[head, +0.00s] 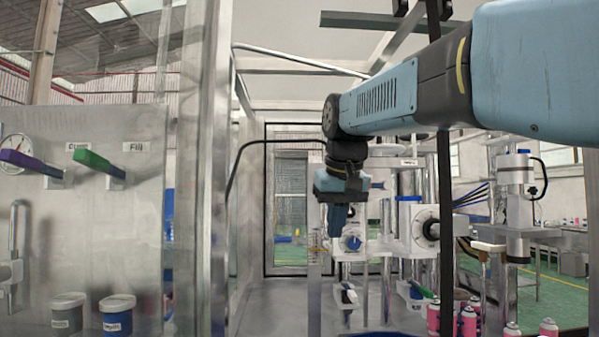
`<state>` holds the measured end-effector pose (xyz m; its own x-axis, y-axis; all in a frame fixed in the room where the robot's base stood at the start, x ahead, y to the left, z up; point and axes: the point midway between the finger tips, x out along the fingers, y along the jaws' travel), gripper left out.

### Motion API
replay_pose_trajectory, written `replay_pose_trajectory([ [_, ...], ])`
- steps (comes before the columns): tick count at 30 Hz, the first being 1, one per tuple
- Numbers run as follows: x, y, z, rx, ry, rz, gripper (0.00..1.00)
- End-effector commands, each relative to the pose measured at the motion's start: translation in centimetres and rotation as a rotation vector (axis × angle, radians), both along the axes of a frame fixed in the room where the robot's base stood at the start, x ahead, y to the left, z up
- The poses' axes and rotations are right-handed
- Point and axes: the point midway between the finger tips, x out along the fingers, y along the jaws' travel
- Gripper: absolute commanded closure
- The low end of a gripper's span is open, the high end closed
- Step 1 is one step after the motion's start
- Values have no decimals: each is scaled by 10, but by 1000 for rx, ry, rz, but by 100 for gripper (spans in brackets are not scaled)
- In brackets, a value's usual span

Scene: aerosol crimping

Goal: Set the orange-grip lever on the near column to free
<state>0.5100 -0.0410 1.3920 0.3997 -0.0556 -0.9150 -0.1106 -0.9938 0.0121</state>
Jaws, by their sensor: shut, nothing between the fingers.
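My gripper (337,230) hangs pointing down in the middle of the head view, with its fingers shut and empty. It is in front of the machine columns, just above and left of a blue-centred dial (351,242). I cannot make out an orange-grip lever in this view. A small orange-yellow detail (316,246) shows left of the dial, too small to identify. A lever with a pale grip (348,295) sits low on the column below the dial. Another lever with a green and blue grip (419,290) is to its right. My arm may hide parts of the columns.
A clear panel on the left has a purple-grip lever (26,161) and a green-grip lever (98,164). Two lidded tubs (118,318) stand below. Several pink cans (467,322) stand at lower right. A dark vertical post (445,220) crosses right of my gripper.

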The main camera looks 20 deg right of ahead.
Motion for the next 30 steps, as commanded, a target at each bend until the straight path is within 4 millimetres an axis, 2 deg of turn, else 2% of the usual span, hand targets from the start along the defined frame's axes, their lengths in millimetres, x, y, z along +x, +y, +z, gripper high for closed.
replay_pose_trajectory([
  [1,11,-6,17,0,5,-12,100],
  [6,38,-25,66,3,26,-41,100],
  [15,76,-63,138,12,64,-91,100],
  [24,99,-104,190,25,99,-139,100],
  [30,105,-124,209,33,114,-161,100],
])
